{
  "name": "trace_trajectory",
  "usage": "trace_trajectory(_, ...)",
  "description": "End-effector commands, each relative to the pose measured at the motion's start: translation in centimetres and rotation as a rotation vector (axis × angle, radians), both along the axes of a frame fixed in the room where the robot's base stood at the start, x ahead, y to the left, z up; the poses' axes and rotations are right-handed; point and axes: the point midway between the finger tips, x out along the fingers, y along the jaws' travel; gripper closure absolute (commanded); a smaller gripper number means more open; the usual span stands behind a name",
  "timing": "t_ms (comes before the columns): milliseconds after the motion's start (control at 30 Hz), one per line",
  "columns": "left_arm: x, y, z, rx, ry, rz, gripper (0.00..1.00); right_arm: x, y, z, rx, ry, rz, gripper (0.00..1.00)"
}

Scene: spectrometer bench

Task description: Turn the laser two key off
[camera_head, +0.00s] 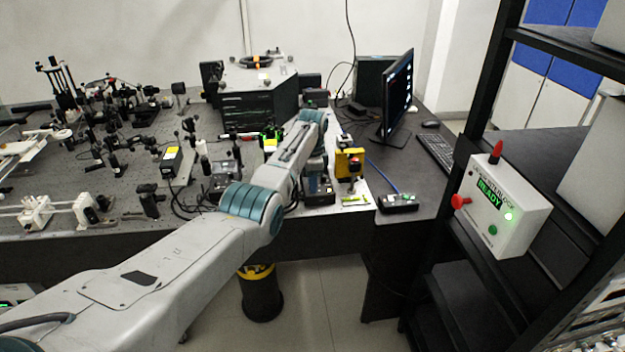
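My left arm reaches in from the lower left across the bench (335,230). Its wrist bends down near the bench's front right part. My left gripper (319,166) is small there and partly hidden by my own forearm, just above a dark box with a small display (318,190). I cannot tell whether its fingers are open or touch anything. A yellow block (350,162) stands just right of it. No key marked laser two can be made out; it is too small or hidden. My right gripper is not in view.
Several optics mounts crowd the bench's left. A monitor (398,95) and keyboard (437,152) stand at the right. A small device (397,203) lies near the front edge. A white interlock box reading READY (502,213), with a green light, hangs on the black rack.

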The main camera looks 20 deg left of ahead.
Motion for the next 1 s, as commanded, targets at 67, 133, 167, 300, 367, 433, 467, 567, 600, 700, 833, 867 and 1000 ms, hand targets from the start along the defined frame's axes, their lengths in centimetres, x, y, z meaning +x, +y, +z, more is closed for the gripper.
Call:
trace_trajectory(67, -0.01, -0.02, -0.09, 0.000, 0.000, 0.000, 0.72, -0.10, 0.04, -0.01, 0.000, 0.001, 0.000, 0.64)
trace_trajectory(133, -0.02, -0.01, -0.08, 0.000, 0.001, 0.000, 0.72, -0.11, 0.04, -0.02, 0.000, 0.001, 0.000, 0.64)
trace_trajectory(167, -0.02, -0.01, -0.08, 0.000, 0.001, 0.000, 0.72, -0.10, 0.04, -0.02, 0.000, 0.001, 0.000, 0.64)
trace_trajectory(300, -0.02, -0.01, -0.06, 0.000, 0.001, 0.000, 0.91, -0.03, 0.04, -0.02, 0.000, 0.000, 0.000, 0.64)
trace_trajectory(367, -0.01, 0.00, -0.05, 0.000, 0.000, 0.000, 1.00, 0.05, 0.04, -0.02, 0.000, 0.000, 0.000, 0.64)
trace_trajectory(433, -0.01, 0.00, -0.03, 0.000, 0.000, 0.000, 1.00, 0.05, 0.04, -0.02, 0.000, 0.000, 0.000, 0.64)
trace_trajectory(467, 0.00, 0.01, -0.03, 0.000, 0.000, 0.000, 1.00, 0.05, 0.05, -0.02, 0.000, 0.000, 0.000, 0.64)
trace_trajectory(567, 0.00, 0.01, 0.01, 0.000, 0.000, 0.001, 1.00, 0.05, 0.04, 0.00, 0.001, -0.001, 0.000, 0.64)
trace_trajectory(600, 0.00, 0.02, 0.03, 0.000, 0.000, 0.004, 1.00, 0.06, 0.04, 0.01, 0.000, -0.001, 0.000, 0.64)
trace_trajectory(700, 0.02, 0.03, 0.08, 0.000, 0.000, 0.017, 1.00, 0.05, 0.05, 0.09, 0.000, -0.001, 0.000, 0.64)
trace_trajectory(833, 0.02, 0.05, 0.15, 0.001, 0.000, 0.058, 1.00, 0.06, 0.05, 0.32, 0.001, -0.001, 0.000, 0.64)
trace_trajectory(867, 0.02, 0.05, 0.17, 0.001, 0.000, 0.073, 1.00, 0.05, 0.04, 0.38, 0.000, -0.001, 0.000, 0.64)
trace_trajectory(1000, 0.06, 0.06, 0.28, 0.001, 0.000, 0.161, 1.00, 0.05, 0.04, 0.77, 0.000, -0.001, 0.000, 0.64)
